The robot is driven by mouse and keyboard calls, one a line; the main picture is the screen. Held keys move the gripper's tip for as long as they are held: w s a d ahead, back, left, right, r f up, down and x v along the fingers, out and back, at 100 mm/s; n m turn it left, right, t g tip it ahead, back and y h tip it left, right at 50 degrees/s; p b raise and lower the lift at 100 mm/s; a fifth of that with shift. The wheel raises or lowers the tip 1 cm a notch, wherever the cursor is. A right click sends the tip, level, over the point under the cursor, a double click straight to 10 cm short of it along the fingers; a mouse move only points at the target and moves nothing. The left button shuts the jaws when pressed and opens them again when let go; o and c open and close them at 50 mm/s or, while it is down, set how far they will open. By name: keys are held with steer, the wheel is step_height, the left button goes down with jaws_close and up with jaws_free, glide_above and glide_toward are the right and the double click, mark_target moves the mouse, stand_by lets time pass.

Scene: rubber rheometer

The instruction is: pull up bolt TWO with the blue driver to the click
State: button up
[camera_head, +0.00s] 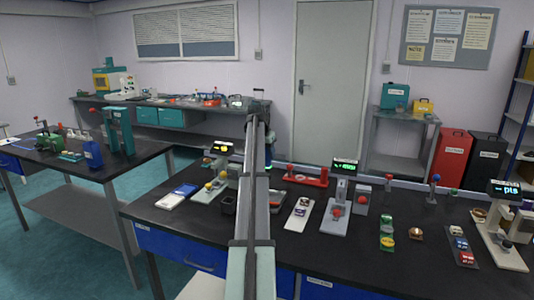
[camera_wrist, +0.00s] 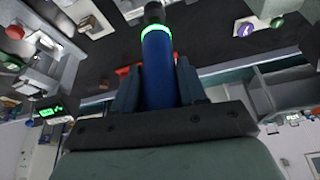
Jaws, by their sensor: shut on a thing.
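The blue driver (camera_wrist: 158,65) is in my gripper (camera_wrist: 157,85) in the wrist view, held between the two dark fingers. A green ring glows near its end, above a black tip part. The driver's tip points away from the gripper and touches nothing that I can make out. In the head view my arm hides most of the gripper; a bit of the blue driver (camera_head: 268,158) shows beside it. I cannot pick out bolt TWO or its label in either view.
A red fixture (camera_head: 307,178) stands right of my arm on the black bench (camera_head: 330,262). Devices with lit displays, a tray with samples (camera_head: 300,213) and small coloured pucks (camera_head: 387,232) stand around it. A bare strip of bench lies along the front right.

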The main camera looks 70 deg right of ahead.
mark_target(267, 167)
steer(key=shift+f, duration=3.6)
stand_by(1.8)
steer(key=shift+r, duration=0.1)
steer(key=shift+r, duration=2.4)
